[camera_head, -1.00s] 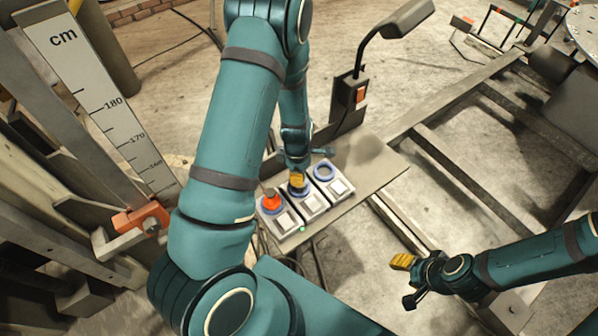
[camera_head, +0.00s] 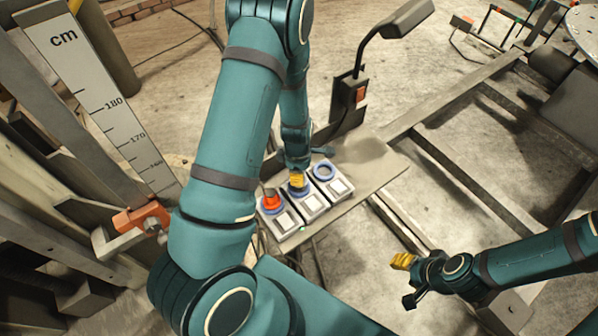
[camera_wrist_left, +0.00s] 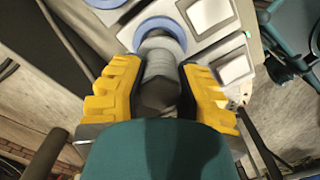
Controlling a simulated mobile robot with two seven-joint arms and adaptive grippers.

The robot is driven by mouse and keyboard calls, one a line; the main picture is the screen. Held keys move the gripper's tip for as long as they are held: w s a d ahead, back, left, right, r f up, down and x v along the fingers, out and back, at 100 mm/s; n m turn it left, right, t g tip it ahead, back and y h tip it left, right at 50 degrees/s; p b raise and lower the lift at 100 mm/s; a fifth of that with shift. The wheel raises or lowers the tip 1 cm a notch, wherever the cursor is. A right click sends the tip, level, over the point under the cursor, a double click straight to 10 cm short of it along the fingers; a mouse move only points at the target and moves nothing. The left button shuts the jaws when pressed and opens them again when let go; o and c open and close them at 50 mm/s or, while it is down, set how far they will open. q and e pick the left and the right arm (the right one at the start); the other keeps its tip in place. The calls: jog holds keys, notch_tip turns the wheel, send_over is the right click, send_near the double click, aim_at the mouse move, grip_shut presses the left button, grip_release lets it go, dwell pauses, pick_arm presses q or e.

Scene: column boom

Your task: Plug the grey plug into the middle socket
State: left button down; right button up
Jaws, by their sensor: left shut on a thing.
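The grey plug (camera_wrist_left: 160,82) is between the yellow fingers of my left gripper (camera_wrist_left: 160,95) in the left wrist view. Its far end meets the blue-ringed middle socket (camera_wrist_left: 160,28); how deep it sits I cannot tell. In the head view my left gripper (camera_head: 297,180) is shut over the middle socket (camera_head: 299,193), and its fingers hide the plug. My right gripper (camera_head: 402,261) hangs in the air at the lower right, away from the sockets; whether its yellow fingers are apart is too small to tell.
An orange-red plug (camera_head: 271,201) stands in the left socket beside my left gripper. The right socket (camera_head: 324,171) shows an empty blue ring. The board (camera_head: 378,163) is clear to the right. A lamp (camera_head: 404,18) on a bent post stands behind.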

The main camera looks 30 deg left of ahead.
pick_arm(q)
jog(key=shift+f+b, duration=1.1)
jog(key=shift+f, duration=0.35)
dwell(0.6)
dwell(0.4)
jog(key=c, duration=0.7)
grip_release()
jog(key=shift+r, duration=0.1)
notch_tip(320, 180, up, 12)
jog(key=shift+s+a+f, duration=0.1)
jog(key=shift+a, duration=0.05)
